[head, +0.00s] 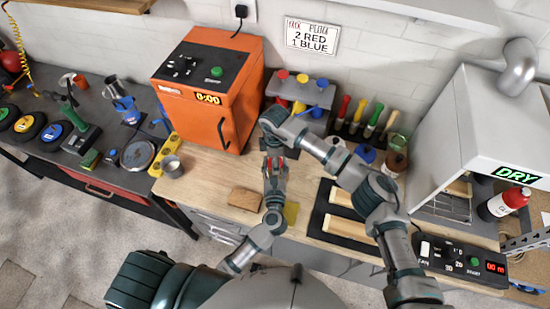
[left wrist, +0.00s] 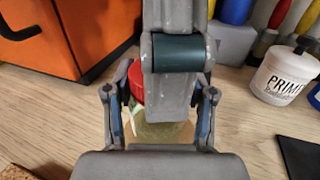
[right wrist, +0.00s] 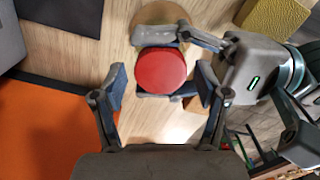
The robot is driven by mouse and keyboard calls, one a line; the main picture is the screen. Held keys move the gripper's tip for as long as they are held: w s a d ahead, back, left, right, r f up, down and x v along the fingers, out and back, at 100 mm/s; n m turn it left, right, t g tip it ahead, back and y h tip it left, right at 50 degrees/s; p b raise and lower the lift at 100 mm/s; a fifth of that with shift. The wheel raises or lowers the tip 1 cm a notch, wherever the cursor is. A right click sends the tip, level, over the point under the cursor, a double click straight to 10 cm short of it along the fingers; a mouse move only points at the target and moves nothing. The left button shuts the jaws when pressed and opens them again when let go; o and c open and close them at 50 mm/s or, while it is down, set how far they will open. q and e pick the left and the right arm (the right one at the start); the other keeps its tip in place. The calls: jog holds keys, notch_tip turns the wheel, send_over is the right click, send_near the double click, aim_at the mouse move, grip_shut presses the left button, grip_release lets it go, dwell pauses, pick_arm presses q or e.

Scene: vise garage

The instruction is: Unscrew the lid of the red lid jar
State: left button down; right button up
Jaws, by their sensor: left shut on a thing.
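The jar's red lid (right wrist: 160,72) faces up in the right wrist view. The lid (left wrist: 137,82) and the pale yellowish jar body (left wrist: 158,132) show in the left wrist view, partly hidden by an arm link. My left gripper (left wrist: 160,125) is shut on the jar body, with a finger on each side. Its fingers also show beside the jar in the right wrist view. My right gripper (right wrist: 160,88) is open above the jar, its fingers on either side of the lid with gaps. In the head view the arms largely hide the jar.
An orange cabinet (head: 208,85) stands behind left. A rack with coloured knobs (head: 302,90) and several tools stand behind. A brown block (head: 245,199) and a yellow pad (head: 291,212) lie nearby. A white PRIMER jar (left wrist: 285,75) stands at right. A dark mat (head: 322,217) holds wooden bars.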

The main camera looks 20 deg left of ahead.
jog(key=c, duration=1)
jog(key=shift+n, duration=1.7)
jog(key=shift+c, duration=0.3)
jog(key=o, duration=1.3)
